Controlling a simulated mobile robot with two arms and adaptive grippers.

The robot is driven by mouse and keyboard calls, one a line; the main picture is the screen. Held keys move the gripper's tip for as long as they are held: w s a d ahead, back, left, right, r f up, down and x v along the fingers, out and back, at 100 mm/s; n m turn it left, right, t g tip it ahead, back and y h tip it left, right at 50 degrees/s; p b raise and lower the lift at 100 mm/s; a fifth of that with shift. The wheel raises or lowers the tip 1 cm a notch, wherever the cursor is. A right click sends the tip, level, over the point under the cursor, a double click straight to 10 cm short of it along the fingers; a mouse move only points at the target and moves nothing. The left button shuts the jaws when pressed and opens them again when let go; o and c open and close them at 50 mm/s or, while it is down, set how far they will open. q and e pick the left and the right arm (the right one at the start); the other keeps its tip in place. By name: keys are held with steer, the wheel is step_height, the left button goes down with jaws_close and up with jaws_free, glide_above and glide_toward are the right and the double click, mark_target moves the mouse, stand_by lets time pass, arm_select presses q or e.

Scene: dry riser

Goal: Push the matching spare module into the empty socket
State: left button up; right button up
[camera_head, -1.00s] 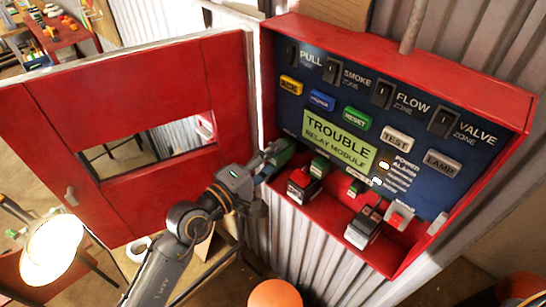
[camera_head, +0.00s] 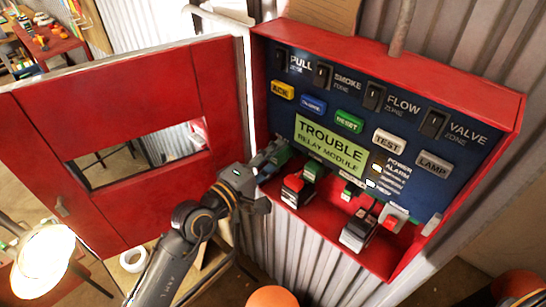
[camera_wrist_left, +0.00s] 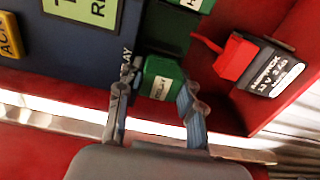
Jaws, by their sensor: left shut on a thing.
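The red alarm panel (camera_head: 470,60) has a dark blue face with a green "TROUBLE RELAY MODULE" label (camera_head: 330,145). My left gripper (camera_head: 268,163) is at the panel's lower left corner. In the left wrist view, its fingers (camera_wrist_left: 156,95) are shut on a green relay module (camera_wrist_left: 160,78) with a pale label. Other green modules (camera_head: 313,169) sit along the lower row in the head view. My right gripper is not in view.
The open red door (camera_head: 130,110) stands to the left. A lit lamp (camera_head: 42,262) is at lower left.

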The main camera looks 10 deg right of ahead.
arm_select(q)
steer(key=shift+w+d+r, duration=0.1)
steer(key=shift+w+d, duration=0.2)
steer(key=shift+d, duration=0.15)
steer(key=o, duration=1.2)
steer(key=shift+o, duration=0.2)
steer(key=shift+r, duration=0.2)
steer(key=v, duration=1.2)
steer(key=shift+f, duration=0.4)
